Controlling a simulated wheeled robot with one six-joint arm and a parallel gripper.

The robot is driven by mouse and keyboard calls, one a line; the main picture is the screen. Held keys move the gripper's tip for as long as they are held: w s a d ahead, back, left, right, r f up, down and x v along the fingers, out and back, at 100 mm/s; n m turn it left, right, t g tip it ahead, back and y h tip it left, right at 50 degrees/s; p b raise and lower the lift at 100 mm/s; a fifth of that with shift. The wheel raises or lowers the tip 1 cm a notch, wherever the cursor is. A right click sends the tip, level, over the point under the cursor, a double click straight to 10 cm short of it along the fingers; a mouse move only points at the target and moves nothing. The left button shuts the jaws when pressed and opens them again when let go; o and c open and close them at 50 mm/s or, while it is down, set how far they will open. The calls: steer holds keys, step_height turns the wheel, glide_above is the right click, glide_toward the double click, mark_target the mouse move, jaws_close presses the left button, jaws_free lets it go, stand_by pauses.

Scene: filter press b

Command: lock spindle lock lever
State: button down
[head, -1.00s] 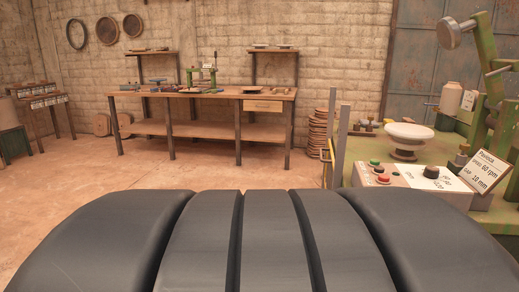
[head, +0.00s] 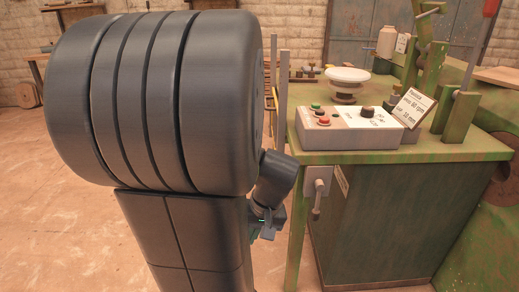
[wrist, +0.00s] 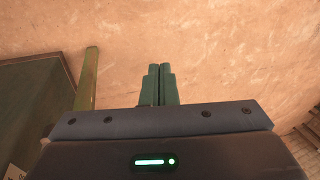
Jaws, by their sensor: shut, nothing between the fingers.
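A small grey lever (head: 317,198) hangs down from a pale mounting plate on the front left corner of the green machine bench in the head view; it looks like the spindle lock lever, but no label on it can be read. My gripper (wrist: 158,72) shows in the wrist view with its two green fingers together and nothing between them. In the head view my dark arm fills the left, and only part of its wrist end shows, left of the lever and apart from it in the picture. The lever does not show clearly in the wrist view.
A control box (head: 345,127) with buttons and a knob stands on the bench top (head: 465,146), beside a label card (head: 411,107) and a round white disc (head: 348,75). Open floor (head: 60,200) lies at left.

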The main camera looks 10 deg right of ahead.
steer(key=w+d+t, duration=0.1)
steer(key=w+d, duration=0.4)
steer(key=d, duration=0.3)
steer(key=m+t+p, duration=0.1)
steer(key=t+p, duration=0.1)
steer(key=t, duration=0.2)
glide_toward(317, 201)
steer(key=s+d+f, duration=0.3)
steer(key=d+f, duration=0.1)
steer(key=d, duration=0.4)
steer(key=shift+d+f+y, duration=0.15)
steer(key=shift+y, duration=0.15)
steer(key=w+a+f+b, duration=0.4)
steer(key=w+a+f, duration=0.2)
steer(key=a+f, duration=0.1)
steer(key=shift+w+f, duration=0.25)
steer(key=shift+f, duration=0.3)
steer(key=shift+m, duration=0.3)
